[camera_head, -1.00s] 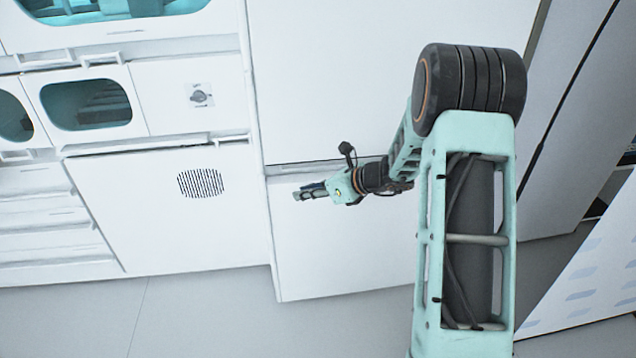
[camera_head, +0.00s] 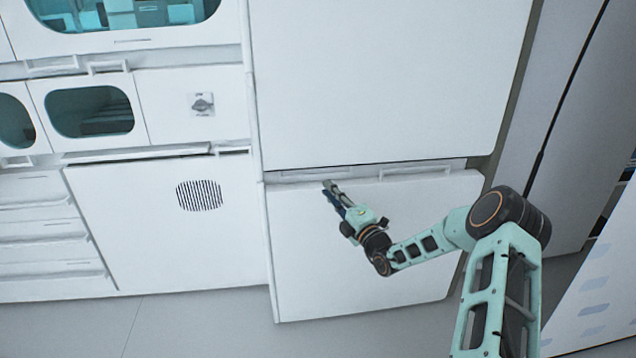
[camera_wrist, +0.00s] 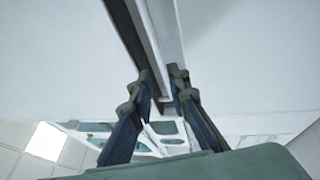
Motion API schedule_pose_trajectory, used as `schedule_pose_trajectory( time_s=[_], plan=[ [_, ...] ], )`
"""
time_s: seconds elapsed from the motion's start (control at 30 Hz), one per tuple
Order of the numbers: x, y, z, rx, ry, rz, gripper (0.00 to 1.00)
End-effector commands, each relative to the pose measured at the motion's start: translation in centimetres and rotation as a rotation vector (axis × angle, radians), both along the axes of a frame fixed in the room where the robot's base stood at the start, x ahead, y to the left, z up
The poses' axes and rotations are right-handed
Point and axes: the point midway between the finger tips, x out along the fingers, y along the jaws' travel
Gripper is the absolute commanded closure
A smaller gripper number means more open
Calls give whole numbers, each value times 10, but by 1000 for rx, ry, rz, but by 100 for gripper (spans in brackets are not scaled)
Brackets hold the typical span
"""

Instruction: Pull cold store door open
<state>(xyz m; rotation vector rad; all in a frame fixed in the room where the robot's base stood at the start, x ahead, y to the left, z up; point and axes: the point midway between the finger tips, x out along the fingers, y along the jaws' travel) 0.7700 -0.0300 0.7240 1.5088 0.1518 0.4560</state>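The white cold store cabinet has a large upper door (camera_head: 375,80) and a lower door (camera_head: 340,270). Both look closed. A narrow gap with pale grey recessed strips (camera_head: 425,168) runs between them. My gripper (camera_head: 328,186) is at this gap, left of its middle, with its fingertips by the top edge of the lower door. In the wrist view the two fingers (camera_wrist: 161,80) stand apart, with a pale edge and a dark gap running between and beyond the tips. Whether the fingers touch the edge cannot be told.
Left of the cabinet are a white panel with a round vent (camera_head: 199,195), drawers (camera_head: 45,232) and teal-windowed compartments (camera_head: 90,110). A tall grey-white panel (camera_head: 545,130) and a patterned white surface (camera_head: 592,300) stand at the right. Grey floor (camera_head: 200,325) is free in front.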

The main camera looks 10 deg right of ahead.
Motion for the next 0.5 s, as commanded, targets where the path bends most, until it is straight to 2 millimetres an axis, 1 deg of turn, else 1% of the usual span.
schedule_pose_trajectory(
  time_s=[0.03, 0.2, 0.3, 0.5],
  plan=[
    [10, 6, -1, -3, -4, 3, 84],
    [39, 18, 5, -4, -3, 3, 84],
    [51, 23, 8, -5, -2, 3, 84],
    [64, 28, 12, -4, 0, 2, 84]
  ],
)
